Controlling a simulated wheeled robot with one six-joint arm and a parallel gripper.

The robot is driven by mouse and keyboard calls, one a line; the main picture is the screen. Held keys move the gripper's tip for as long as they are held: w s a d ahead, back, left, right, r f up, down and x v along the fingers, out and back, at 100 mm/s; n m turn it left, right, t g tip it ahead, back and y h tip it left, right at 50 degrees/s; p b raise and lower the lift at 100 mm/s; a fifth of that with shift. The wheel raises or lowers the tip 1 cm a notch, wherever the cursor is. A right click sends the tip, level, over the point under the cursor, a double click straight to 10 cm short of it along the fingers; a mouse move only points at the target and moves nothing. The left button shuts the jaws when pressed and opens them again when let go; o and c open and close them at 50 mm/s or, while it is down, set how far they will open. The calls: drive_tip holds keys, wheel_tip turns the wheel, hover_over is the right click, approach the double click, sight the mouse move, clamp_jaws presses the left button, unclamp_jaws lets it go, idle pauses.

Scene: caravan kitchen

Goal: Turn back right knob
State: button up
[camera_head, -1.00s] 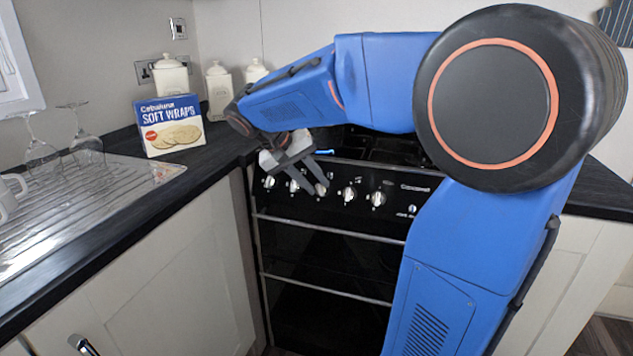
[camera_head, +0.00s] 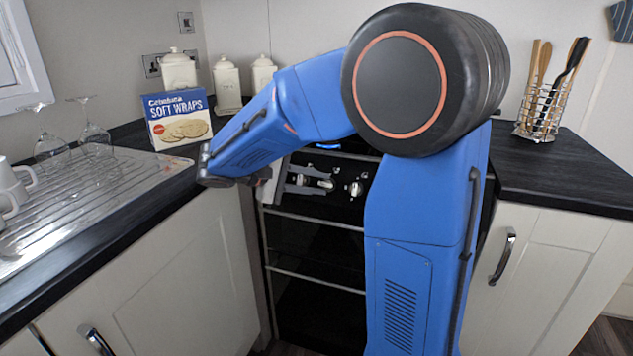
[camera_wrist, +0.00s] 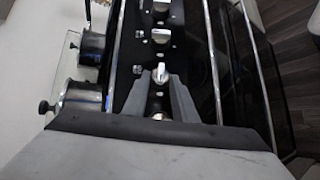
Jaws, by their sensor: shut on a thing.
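The oven's control panel (camera_head: 341,199) carries a row of silver knobs. In the head view my gripper (camera_head: 328,182) lies along the panel, pointing right, with its jaws shut on a knob (camera_head: 326,184). Another knob (camera_head: 355,189) is free just to the right of the fingertips. In the wrist view the gripped knob (camera_wrist: 161,74) sits between the fingertips, with a further knob partly showing between the fingers nearer the palm. Two free knobs (camera_wrist: 160,36) are beyond the tips. I cannot tell from the panel markings which knob is the back right one.
My arm hides much of the hob and panel. Metal pots (camera_wrist: 75,98) stand on the hob beside the panel. A soft wraps box (camera_head: 179,120), canisters (camera_head: 227,86) and upturned glasses (camera_head: 94,135) are on the left; a utensil rack (camera_head: 541,118) is on the right worktop.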

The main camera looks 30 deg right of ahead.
drive_tip(key=shift+f+n+h, duration=0.15)
drive_tip(key=shift+n+h, duration=0.25)
drive_tip(key=shift+n, duration=0.1)
drive_tip(key=o, duration=1)
wheel_tip(320, 180, up, 10)
drive_tip(key=shift+r, duration=0.1)
